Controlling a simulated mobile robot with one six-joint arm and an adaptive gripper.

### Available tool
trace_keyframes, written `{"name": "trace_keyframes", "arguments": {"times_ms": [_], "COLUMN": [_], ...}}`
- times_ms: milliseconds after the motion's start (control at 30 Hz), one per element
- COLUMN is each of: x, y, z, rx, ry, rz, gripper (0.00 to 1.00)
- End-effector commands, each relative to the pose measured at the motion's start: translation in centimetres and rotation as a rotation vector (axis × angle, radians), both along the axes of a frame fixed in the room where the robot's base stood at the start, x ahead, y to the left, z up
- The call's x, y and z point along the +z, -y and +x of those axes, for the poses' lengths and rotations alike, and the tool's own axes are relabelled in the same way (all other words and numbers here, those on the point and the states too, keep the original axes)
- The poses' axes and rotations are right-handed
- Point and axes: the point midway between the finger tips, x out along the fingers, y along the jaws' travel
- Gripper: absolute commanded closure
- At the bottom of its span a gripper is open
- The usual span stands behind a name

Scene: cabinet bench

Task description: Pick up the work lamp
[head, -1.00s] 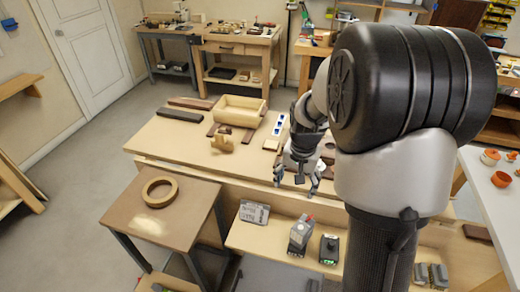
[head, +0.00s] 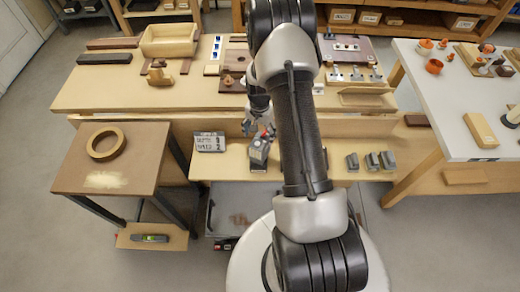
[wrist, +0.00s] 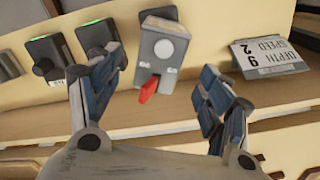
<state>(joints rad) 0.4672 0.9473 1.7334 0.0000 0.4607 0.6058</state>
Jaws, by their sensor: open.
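My gripper (wrist: 160,88) is open, with one finger on each side of the red tab and the lamp's body just beyond the fingertips. I see no clear contact.
A sign reading depth 9, speed 2 (head: 209,141) stands left of the lamp. Dark units with green lights (wrist: 97,38) stand close beside it in the wrist view. Several grey blocks (head: 372,161) sit further right. The bench top (head: 110,95) overhangs behind the shelf.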

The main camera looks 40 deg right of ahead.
Motion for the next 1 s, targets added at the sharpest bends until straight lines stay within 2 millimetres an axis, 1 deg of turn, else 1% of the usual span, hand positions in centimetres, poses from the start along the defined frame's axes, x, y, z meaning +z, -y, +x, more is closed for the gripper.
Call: {"name": "trace_keyframes", "arguments": {"times_ms": [33, 100, 367, 467, 600, 700, 933, 1000], "x": [-1.2, -2.0, -3.4, -4.6, -6.9, -7.9, -7.9, -7.9], "y": [0.0, 0.0, 0.0, 0.2, 0.3, 0.3, 0.3, 0.3], "z": [-0.1, 0.0, 0.0, 0.0, 0.1, 0.1, 0.2, 0.1], "rx": [0.000, 0.000, 0.001, 0.000, 0.000, 0.001, 0.001, 0.001], "ry": [-0.002, -0.002, 0.000, -0.001, -0.002, 0.000, 0.001, 0.000], "rz": [0.001, 0.001, 0.000, 0.000, 0.001, 0.001, 0.000, 0.000], "gripper": [0.28, 0.28, 0.28, 0.28, 0.28, 0.28, 0.28, 0.32]}}
